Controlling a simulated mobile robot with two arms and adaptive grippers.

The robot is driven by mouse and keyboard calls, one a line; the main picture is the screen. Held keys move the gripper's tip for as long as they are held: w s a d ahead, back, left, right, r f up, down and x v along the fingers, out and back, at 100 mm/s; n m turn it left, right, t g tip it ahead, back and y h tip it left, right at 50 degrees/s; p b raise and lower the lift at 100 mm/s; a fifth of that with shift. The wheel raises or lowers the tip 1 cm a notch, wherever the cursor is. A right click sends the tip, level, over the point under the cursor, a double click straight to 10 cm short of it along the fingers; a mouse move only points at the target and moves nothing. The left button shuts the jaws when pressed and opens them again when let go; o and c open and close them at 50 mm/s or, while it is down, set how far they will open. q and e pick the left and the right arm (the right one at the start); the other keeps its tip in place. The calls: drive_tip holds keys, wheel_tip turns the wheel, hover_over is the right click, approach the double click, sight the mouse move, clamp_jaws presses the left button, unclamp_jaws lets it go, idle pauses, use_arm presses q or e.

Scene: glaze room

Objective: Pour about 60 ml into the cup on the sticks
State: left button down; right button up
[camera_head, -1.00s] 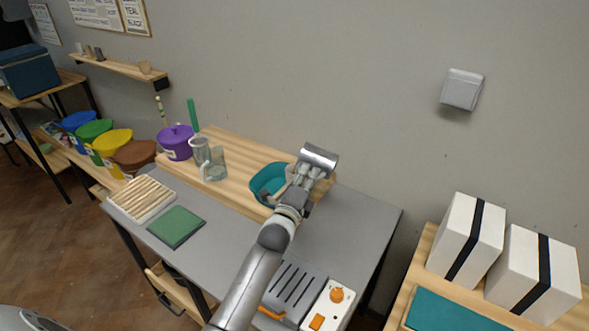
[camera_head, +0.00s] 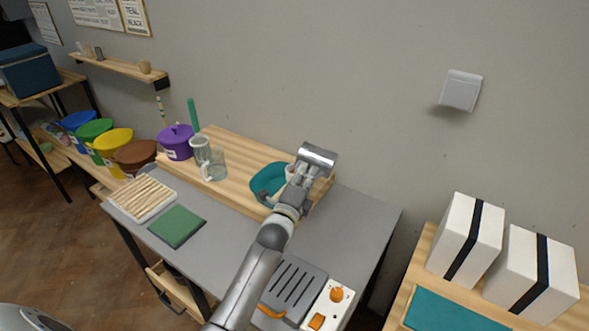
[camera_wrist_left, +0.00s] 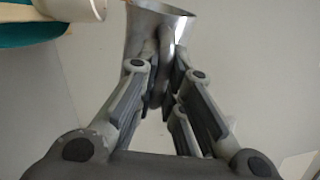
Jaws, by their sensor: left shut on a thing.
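My left gripper (camera_head: 303,176) is shut on a shiny metal jug (camera_head: 319,156), held above the back of the table. In the left wrist view the jug (camera_wrist_left: 158,25) sits between the fingers (camera_wrist_left: 160,85), its rim tilted toward the top. A teal basin (camera_head: 264,184) stands on the wooden board, just left of the gripper. A pale cup (camera_wrist_left: 82,8) shows at the top left of the wrist view, beside a wooden stick (camera_wrist_left: 40,29) over the basin. The cup is mostly hidden by my gripper in the head view. No stream is visible. My right gripper is out of view.
A clear glass jug (camera_head: 217,165) and a purple lidded pot (camera_head: 177,141) stand left on the board (camera_head: 238,153). A ribbed tray (camera_head: 143,197) and green mat (camera_head: 177,226) lie front left. A slotted grey block (camera_head: 295,286) is near the front. The table's right end is clear.

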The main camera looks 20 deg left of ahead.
sight(318, 178)
use_arm(q)
drive_tip(key=shift+r+n+p, duration=0.25)
drive_tip(key=shift+n+p, duration=0.15)
idle(0.4)
drive_tip(key=d+f+m+b, duration=0.1)
drive_tip(key=b, duration=0.2)
drive_tip(key=shift+d+f, duration=0.25)
drive_tip(key=shift+f, duration=0.15)
drive_tip(key=shift+w+d+r+m, duration=0.15)
drive_tip(key=shift+d+m, duration=0.25)
drive_tip(key=shift+m, duration=0.5)
drive_tip(key=shift+d+m+p, duration=0.3)
drive_tip(key=shift+d+m, duration=0.05)
drive_tip(key=shift+m, duration=0.05)
drive_tip(key=shift+w+d+f+m+g, duration=0.15)
drive_tip(key=shift+f+m+g, duration=0.1)
drive_tip(key=shift+f+m, duration=0.25)
drive_tip(key=shift+s+d+f+m+g, duration=0.15)
drive_tip(key=shift+f+m+g, duration=0.15)
drive_tip(key=shift+m, duration=0.4)
drive_tip(key=shift+w, duration=0.1)
drive_tip(key=shift+r+m, duration=0.1)
drive_tip(key=shift+m, duration=0.2)
